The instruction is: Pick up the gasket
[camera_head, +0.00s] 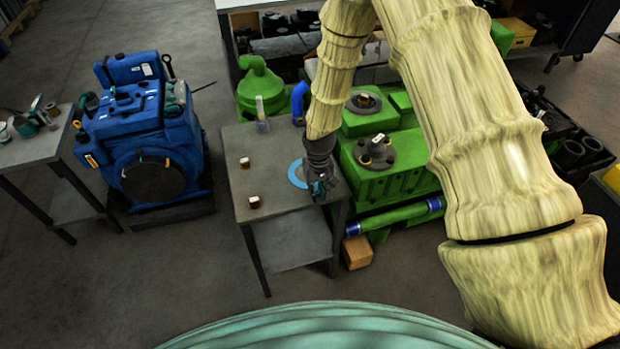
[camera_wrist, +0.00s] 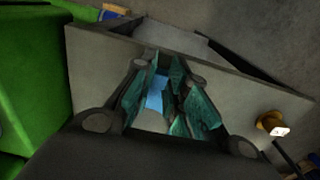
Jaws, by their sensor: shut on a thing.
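The gasket (camera_head: 294,173) is a flat light-blue ring on the grey table, near its right edge in the head view. My gripper (camera_head: 321,187) is at the right side of the ring and hides part of it. In the wrist view, a blue piece of the gasket (camera_wrist: 155,98) shows between the teal fingers of my gripper (camera_wrist: 172,105). The fingers are shut on the gasket's rim. Whether the ring is lifted off the tabletop cannot be told.
The grey table (camera_head: 268,180) also bears two small brown-and-white items (camera_head: 254,202) (camera_head: 245,163) and a clear bottle (camera_head: 262,117). A green engine (camera_head: 390,180) stands close on the right. A blue machine (camera_head: 150,135) stands to the left, with floor between.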

